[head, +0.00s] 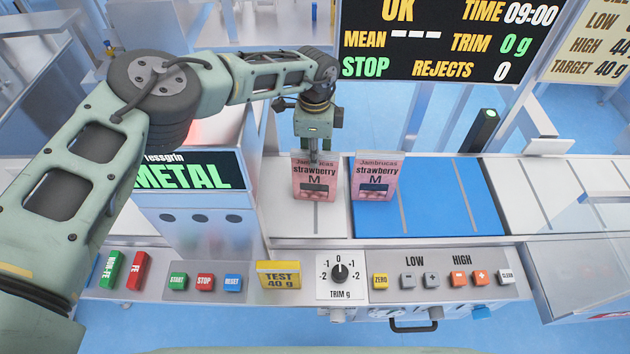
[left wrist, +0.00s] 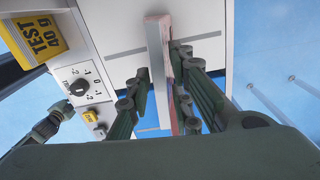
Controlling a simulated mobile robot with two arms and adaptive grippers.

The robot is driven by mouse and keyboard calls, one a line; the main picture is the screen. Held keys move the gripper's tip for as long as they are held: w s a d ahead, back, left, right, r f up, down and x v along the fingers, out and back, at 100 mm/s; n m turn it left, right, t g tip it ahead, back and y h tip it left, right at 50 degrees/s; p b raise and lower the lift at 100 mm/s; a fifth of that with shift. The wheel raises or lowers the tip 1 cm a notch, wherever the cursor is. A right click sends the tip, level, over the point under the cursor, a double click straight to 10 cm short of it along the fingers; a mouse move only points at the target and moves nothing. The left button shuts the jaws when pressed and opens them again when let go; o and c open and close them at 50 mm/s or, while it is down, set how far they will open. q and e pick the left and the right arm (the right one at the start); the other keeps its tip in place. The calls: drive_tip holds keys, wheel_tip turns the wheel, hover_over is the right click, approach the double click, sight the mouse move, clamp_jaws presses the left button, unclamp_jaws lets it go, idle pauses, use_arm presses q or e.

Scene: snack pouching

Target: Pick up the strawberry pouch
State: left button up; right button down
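A pink strawberry pouch (head: 316,183) stands upright on the white belt section, under my left gripper (head: 314,148). In the left wrist view this pouch (left wrist: 158,50) shows edge-on between the two fingers of my left gripper (left wrist: 160,65). The fingers are lowered on either side of its upper part. A narrow gap shows between one finger and the pouch; the other finger is close against or touching it. A second strawberry pouch (head: 375,180) stands just to the right, at the left edge of the blue belt section.
A metal detector (head: 195,215) stands left of the pouches. The blue weighing section (head: 450,200) is clear on its right. A button panel (head: 330,275) runs along the front. A display (head: 430,40) reading STOP and a dark post (head: 482,130) stand behind.

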use_arm(q)
clamp_jaws()
use_arm(e)
drive_tip(key=shift+s, duration=0.65)
